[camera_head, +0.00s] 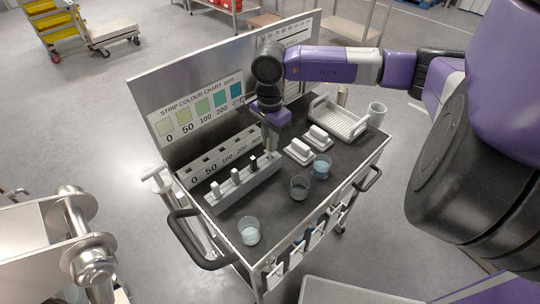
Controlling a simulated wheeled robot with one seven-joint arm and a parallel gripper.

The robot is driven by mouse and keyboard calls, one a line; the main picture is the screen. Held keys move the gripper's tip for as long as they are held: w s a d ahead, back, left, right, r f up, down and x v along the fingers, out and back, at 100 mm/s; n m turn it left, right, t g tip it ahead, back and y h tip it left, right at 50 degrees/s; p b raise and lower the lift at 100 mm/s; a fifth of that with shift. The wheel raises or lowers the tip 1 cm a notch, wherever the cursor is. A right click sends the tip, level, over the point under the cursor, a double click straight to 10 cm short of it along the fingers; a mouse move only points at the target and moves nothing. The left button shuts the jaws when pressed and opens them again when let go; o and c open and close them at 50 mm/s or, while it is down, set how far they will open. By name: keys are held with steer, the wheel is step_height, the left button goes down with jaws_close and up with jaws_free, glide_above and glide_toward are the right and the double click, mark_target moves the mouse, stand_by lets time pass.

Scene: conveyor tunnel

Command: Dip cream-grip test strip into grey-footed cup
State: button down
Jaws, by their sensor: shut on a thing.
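My gripper (270,138) points down over the back middle of the cart top, shut on a thin strip with a pale grip (270,148), most likely the cream-grip test strip; the fingers partly hide it. The strip is above or at the right end of a grey rack (240,188), and I cannot tell whether it touches it. Three clear cups stand on the dark top: one with pale liquid (249,231) at the front left, a darker greyish one (299,188) in the middle, and one with bluish liquid (321,167) farther right. Their foot colours are too small to tell.
The rack holds several upright strips, with white grips and one black (253,161). Behind it are a numbered slotted block (207,165) and a strip colour chart board (190,110).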

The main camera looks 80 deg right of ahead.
steer(key=shift+r+p, duration=0.7)
steer(key=shift+r, duration=1.55)
